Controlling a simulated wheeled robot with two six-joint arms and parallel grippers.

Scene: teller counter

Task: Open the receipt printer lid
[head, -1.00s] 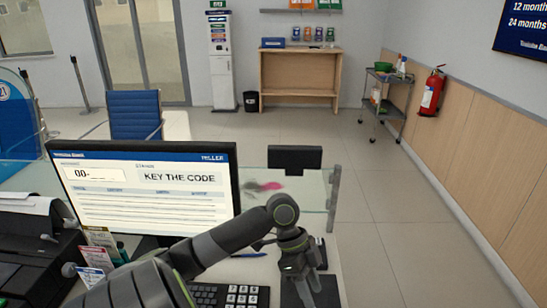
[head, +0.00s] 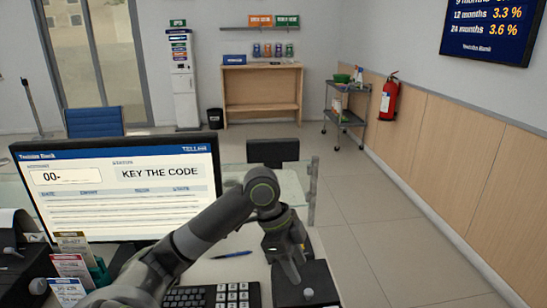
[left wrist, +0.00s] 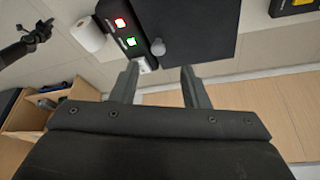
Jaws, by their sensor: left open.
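The receipt printer (head: 322,278) is a black box at the bottom right of the counter in the head view. Its dark flat lid (left wrist: 200,30) fills the top middle of the left wrist view and looks shut. A grey round knob (left wrist: 158,47) sits at the lid's edge, beside a red and a green lit button; the knob also shows in the head view (head: 308,293). My left gripper (head: 292,272) is open, its fingers (left wrist: 160,78) apart and pointing toward the knob, with nothing between them. A dark gripper-like shape (left wrist: 28,40), apparently my right gripper, is at the left wrist view's upper left.
A white paper roll (left wrist: 86,35) stands beside the printer. The monitor (head: 120,185) reads "KEY THE CODE". A keypad (head: 232,295), a blue pen (head: 232,254) and upright cards (head: 72,265) lie left of my gripper. A small black screen (head: 272,151) stands behind it.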

